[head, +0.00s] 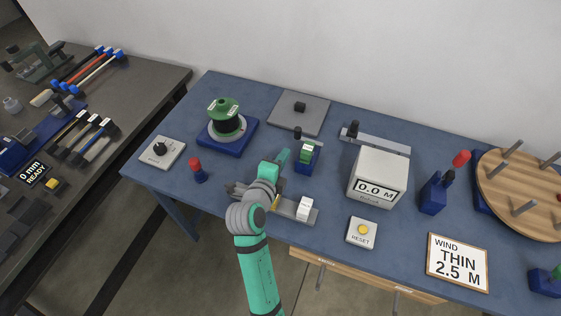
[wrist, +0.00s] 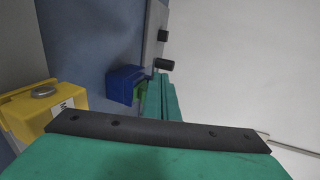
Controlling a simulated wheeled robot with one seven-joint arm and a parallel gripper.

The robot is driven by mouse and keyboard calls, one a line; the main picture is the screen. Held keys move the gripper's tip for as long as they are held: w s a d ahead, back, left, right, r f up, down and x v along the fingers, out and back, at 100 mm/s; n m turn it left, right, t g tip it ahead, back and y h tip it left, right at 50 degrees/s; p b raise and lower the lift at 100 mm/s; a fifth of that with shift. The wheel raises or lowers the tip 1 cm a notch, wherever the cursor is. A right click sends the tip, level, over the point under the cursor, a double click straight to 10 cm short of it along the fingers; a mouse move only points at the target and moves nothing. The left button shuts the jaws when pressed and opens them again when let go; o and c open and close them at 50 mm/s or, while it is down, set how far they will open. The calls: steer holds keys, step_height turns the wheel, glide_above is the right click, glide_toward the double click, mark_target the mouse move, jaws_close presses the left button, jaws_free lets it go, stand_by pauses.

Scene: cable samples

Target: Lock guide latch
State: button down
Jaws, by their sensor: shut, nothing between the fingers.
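A small blue block with a green labelled part on top (head: 307,157) stands in the middle of the blue table; it looks like the guide. A black knob (head: 298,132) is just behind it. My gripper (head: 283,156) is shut and empty, a little left of the block, partly hidden by my own arm. In the wrist view the shut teal fingers (wrist: 161,95) are close beside the blue block (wrist: 122,86), with a green bit of it partly hidden behind them. I cannot tell whether they touch, nor how the latch is set. Two black knobs (wrist: 163,50) show beyond.
A green spool (head: 226,118) on a blue base is at left. The white meter box (head: 379,178) reading 0.0 M stands at right. A grey rail with a white block (head: 304,208), a reset button (head: 362,232) and a red-topped peg (head: 198,170) are nearer the front.

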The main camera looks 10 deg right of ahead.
mark_target(297, 135)
steer(key=x, duration=0.5)
steer(key=r+x, duration=0.1)
steer(key=x, duration=0.2)
steer(key=shift+d, duration=0.3)
